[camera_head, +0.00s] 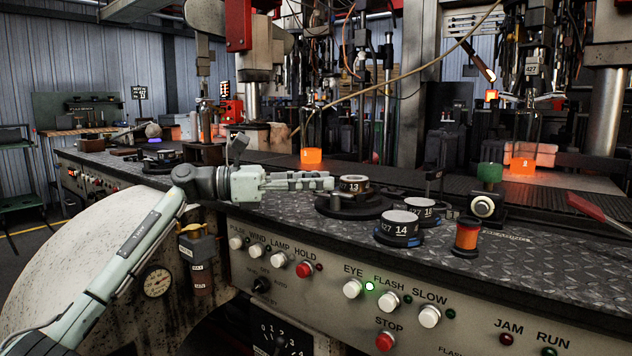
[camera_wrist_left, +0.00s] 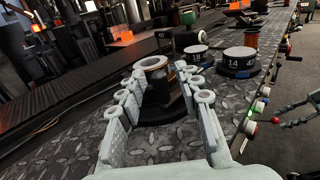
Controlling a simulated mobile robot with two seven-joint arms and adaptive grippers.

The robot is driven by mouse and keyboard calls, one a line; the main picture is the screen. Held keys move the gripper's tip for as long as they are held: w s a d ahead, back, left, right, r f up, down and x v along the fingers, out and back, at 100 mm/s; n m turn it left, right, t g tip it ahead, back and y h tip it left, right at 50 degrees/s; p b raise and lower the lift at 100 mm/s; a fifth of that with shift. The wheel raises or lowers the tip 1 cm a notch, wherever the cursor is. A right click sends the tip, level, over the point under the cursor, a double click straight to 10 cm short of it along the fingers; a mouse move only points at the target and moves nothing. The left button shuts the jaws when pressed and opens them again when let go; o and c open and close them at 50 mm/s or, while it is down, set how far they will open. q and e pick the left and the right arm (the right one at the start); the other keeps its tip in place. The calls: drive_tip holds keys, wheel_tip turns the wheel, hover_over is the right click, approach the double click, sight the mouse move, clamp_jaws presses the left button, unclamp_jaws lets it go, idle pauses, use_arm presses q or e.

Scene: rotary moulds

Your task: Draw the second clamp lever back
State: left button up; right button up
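My left gripper (camera_head: 328,183) reaches in from the left over the bench to the mould marked 13 (camera_head: 353,184). In the left wrist view its fingers (camera_wrist_left: 163,93) are spread apart, with the mould (camera_wrist_left: 153,64) standing between their tips; contact is not clear. A dark upright piece (camera_wrist_left: 188,98) beside the mould, near the right finger, may be a clamp lever; the fingers partly hide it. Another dark upright (camera_head: 434,183) stands by the mould behind mould 14. I cannot tell for certain which part is the second clamp lever. My right gripper (camera_wrist_left: 297,113) shows open by the panel in the left wrist view.
Mould 14 (camera_head: 401,226) and another mould (camera_head: 424,210) stand right of mould 13. An orange spool (camera_head: 466,236) is farther right. Buttons line the front panel (camera_head: 330,262). Glowing orange pieces (camera_head: 312,156) are behind. Bare tread plate lies in front of the moulds.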

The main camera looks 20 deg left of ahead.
use_arm(q)
drive_tip(key=v, duration=1.2)
idle(0.7)
